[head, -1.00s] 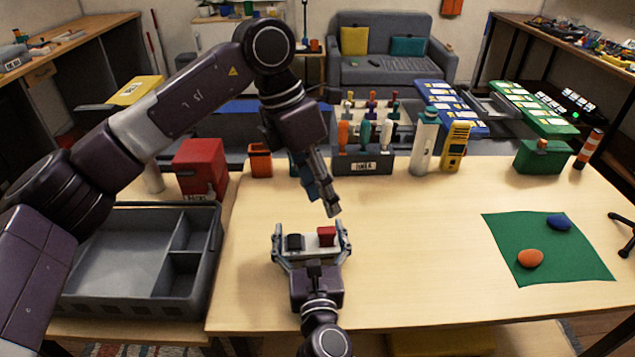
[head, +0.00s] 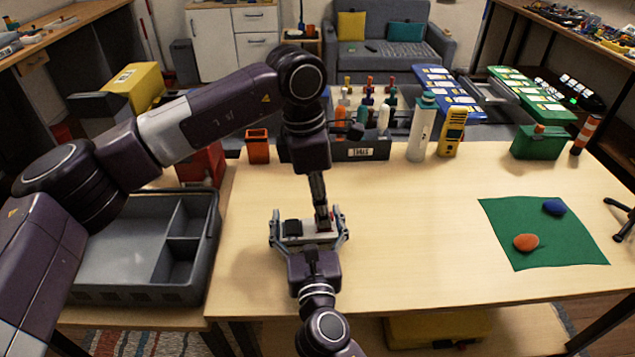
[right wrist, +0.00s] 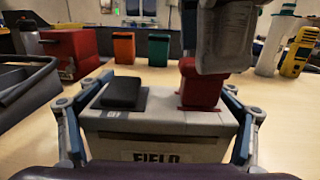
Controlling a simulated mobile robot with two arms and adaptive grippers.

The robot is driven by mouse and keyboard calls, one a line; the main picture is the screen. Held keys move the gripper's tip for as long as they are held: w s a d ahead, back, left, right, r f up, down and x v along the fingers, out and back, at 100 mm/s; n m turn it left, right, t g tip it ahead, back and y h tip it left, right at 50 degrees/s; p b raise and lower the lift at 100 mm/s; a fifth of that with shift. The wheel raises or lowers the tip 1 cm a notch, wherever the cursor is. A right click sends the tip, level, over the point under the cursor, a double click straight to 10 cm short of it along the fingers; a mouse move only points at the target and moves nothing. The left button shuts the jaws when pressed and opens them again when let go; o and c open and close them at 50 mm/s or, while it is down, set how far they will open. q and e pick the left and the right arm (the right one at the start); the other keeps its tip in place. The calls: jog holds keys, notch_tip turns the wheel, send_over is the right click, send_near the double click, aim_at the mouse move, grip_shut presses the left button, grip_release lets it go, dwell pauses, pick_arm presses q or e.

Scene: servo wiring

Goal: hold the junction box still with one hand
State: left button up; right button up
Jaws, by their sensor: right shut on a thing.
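The junction box (head: 296,238) is a pale grey box on the table; the right wrist view shows it close up (right wrist: 110,122), with a "FIELD" label on its near side. A black block (right wrist: 125,94) sits on its top left and a red block (right wrist: 202,90) on its top right. My right gripper (head: 309,232) is shut on the box, one finger along each side, also in the right wrist view (right wrist: 158,130). My left gripper (head: 323,222) points down at the red block and partly hides it. Whether its fingers are open or shut is unclear.
A grey divided tray (head: 140,293) stands at the left. A dark tool holder (head: 365,150), a white bottle (head: 422,130) and a yellow meter (head: 452,134) stand behind. A green mat (head: 515,250) with orange and blue lumps lies at the right. The table between box and mat is clear.

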pick_arm(q)
jog(key=shift+d+f, duration=0.15)
jog(key=shift+f, duration=0.7)
jog(key=shift+d+f, duration=0.1)
jog(key=shift+f, duration=0.75)
grip_shut()
